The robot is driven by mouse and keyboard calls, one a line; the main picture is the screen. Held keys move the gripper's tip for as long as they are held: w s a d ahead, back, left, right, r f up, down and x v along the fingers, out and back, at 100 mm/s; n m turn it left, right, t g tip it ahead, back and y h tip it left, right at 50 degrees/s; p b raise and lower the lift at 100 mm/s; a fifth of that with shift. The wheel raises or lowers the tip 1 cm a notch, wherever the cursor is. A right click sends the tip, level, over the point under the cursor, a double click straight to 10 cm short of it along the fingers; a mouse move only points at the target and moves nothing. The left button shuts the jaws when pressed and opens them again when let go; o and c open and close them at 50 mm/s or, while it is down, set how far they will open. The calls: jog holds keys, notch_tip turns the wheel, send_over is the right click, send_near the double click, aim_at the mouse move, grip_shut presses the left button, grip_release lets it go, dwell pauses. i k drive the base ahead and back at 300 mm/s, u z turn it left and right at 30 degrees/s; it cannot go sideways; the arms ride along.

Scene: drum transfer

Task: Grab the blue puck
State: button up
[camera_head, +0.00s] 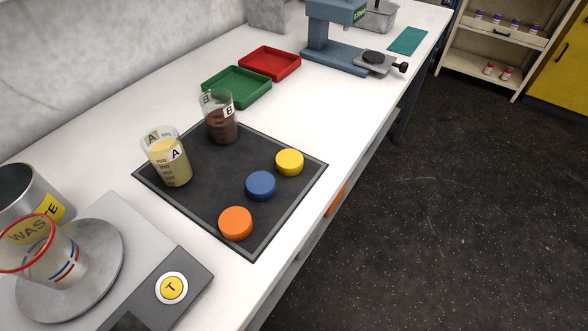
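The blue puck (261,185) lies flat on the black mat (210,195) on the white bench. It sits between the yellow puck (289,161) at its upper right and the orange puck (236,223) at its lower left, with small gaps between them. Nothing covers the blue puck. My gripper does not show in the head view.
Beaker A (170,165) with yellowish contents and beaker B (221,126) with brown contents stand on the mat's left side. A scale (130,262) carrying a cup (52,262) is at lower left. Green (238,99) and red (270,75) trays lie behind. The floor (430,220) at right is clear.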

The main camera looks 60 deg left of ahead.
aim_at(260, 186)
jog(key=i, duration=0.6)
jog(key=u, duration=2.15)
